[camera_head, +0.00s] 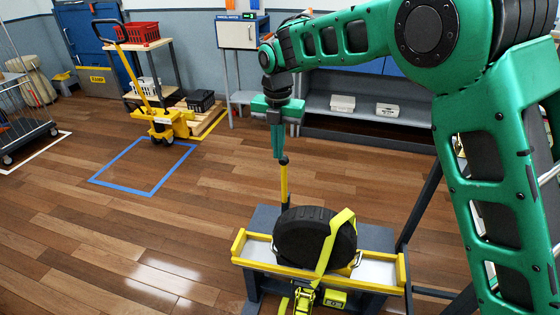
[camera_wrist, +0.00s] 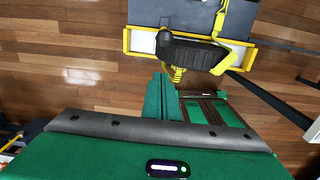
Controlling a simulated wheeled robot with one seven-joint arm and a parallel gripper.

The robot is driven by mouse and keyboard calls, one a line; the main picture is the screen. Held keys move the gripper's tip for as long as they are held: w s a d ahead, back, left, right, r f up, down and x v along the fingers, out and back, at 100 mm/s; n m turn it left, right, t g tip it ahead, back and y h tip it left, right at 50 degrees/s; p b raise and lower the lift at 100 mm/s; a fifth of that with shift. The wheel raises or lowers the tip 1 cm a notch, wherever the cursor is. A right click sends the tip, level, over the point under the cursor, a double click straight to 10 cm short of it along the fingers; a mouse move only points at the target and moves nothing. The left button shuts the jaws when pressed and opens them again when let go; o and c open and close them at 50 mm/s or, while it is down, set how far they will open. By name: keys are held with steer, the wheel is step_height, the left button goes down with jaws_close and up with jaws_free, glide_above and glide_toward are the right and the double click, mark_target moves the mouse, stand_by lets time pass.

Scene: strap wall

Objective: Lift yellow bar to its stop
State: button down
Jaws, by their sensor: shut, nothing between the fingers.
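A slim upright yellow bar (camera_head: 284,182) with black ends stands behind the black wheel-like load on the stand. My gripper (camera_head: 279,154) points down just above the bar's black top; its green fingers are shut and hold nothing. I cannot tell whether the fingertips touch the bar's top. In the wrist view, my gripper (camera_wrist: 164,84) sits close beside a yellow ribbed piece (camera_wrist: 177,74), which may be the bar seen from above. A yellow strap (camera_head: 333,240) runs over the black load (camera_head: 305,237) down to a yellow buckle (camera_head: 303,299).
The load rests in a stand with a yellow-edged tray (camera_head: 376,266). A yellow pallet truck (camera_head: 163,124) stands by a blue floor square at the back left. A shelf (camera_head: 360,110) lines the back wall. The wooden floor left of the stand is clear.

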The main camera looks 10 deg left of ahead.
steer(key=shift+r, duration=1.05)
